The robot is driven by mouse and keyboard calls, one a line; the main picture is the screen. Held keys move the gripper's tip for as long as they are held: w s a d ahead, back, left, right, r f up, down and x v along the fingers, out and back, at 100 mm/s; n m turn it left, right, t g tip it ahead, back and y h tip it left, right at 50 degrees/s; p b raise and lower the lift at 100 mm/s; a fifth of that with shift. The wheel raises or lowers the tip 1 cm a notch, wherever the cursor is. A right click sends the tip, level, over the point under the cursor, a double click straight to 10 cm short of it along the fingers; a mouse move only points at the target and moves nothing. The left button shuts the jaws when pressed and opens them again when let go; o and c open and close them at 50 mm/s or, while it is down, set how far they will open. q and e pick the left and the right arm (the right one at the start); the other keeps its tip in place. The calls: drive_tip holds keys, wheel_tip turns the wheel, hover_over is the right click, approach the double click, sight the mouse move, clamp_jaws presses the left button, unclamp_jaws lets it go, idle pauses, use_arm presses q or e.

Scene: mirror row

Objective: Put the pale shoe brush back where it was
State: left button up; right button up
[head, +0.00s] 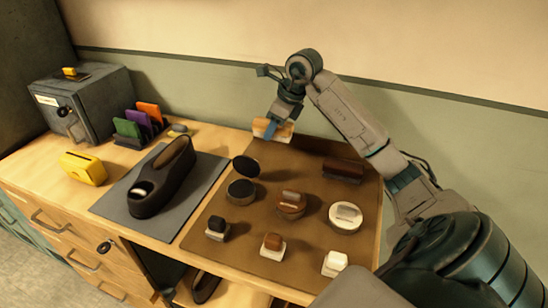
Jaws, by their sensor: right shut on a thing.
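The pale shoe brush (285,132), with a light wooden back, is held in my right gripper (271,127). This gripper is shut on the brush near the back left edge of the brown mat (222,262). I cannot tell whether the brush touches the mat or hangs just above it. A dark brown brush (343,170) lies at the back right of the mat. My left gripper is not in view.
The mat also holds an open black tin (241,190), a brown tin (291,204), a white tin (345,216) and small blocks in front. Left of it are a black shoe (160,180) on a grey mat (207,172), a yellow object (83,168), coloured cards (150,113) and a grey box (85,100).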

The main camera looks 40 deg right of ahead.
drive_tip(key=p, duration=0.1)
hover_over(269, 160)
drive_tip(key=s, duration=0.1)
drive_tip(key=f, duration=0.5)
drive_tip(key=shift+s+d+f, duration=0.15)
drive_tip(key=shift+d+f, duration=0.1)
drive_tip(key=shift+d, duration=0.15)
drive_tip(key=shift+f, duration=1.55)
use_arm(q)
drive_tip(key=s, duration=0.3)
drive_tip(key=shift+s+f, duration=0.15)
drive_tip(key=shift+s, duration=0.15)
use_arm(e)
drive_tip(key=shift+f, duration=0.1)
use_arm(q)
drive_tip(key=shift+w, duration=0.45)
use_arm(e)
drive_tip(key=o, duration=0.9)
drive_tip(key=shift+o, duration=0.2)
